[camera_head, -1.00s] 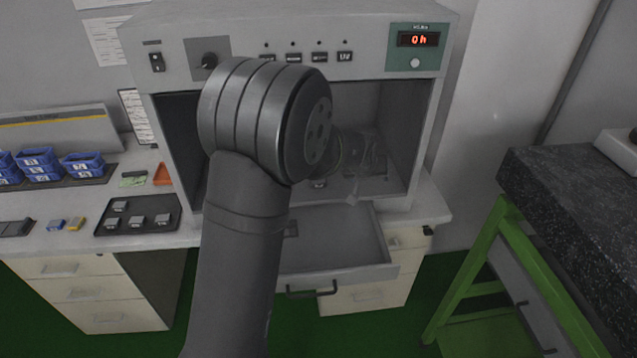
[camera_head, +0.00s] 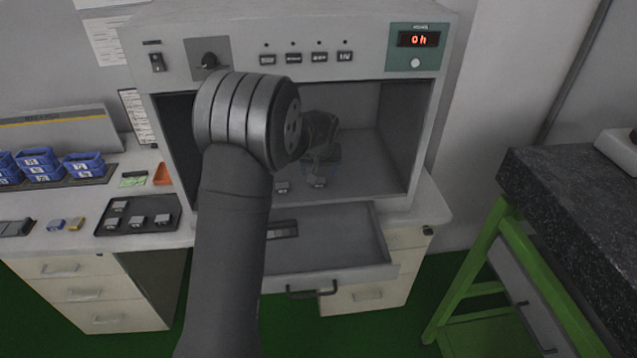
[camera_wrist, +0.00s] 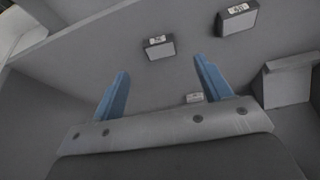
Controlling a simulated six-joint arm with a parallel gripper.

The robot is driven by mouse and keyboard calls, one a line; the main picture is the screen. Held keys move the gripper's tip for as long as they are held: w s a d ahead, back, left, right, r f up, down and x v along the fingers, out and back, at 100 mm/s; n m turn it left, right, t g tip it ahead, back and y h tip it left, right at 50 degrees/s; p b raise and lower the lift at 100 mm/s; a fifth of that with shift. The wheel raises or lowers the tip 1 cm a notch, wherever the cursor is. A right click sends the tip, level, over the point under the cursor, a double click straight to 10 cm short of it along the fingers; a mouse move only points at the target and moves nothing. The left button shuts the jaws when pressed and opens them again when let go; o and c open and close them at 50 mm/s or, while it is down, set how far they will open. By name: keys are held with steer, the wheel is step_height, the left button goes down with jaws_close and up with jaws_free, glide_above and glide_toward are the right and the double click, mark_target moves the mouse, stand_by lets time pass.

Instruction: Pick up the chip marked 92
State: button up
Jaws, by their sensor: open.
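Several small grey chips with white labels lie on the floor of the chamber. In the wrist view one chip (camera_wrist: 158,48) lies just beyond my fingertips, another chip (camera_wrist: 237,18) is farther off to the upper right, and a third chip (camera_wrist: 194,97) shows partly beside the right finger. The label numbers are too small to read surely, so I cannot tell which is 92. My gripper (camera_wrist: 161,66) has two blue fingers, open and empty. In the head view two chips, at left (camera_head: 283,187) and right (camera_head: 319,182), show below my gripper.
The grey chamber (camera_head: 420,150) has walls around my arm and a pulled-out drawer (camera_head: 340,255) below its opening. A dark tray (camera_head: 172,222) with several chips, blue bins (camera_head: 84,162) and an orange triangular piece (camera_head: 163,174) are on the bench at left.

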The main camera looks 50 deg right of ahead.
mark_target(319, 181)
steer(key=shift+w+x, duration=0.2)
steer(key=shift+x, duration=3.3)
steer(key=shift+d+r, duration=0.1)
steer(key=shift+d, duration=0.1)
steer(key=c, duration=1.1)
steer(key=shift+o, duration=0.2)
steer(key=shift+r, duration=0.15)
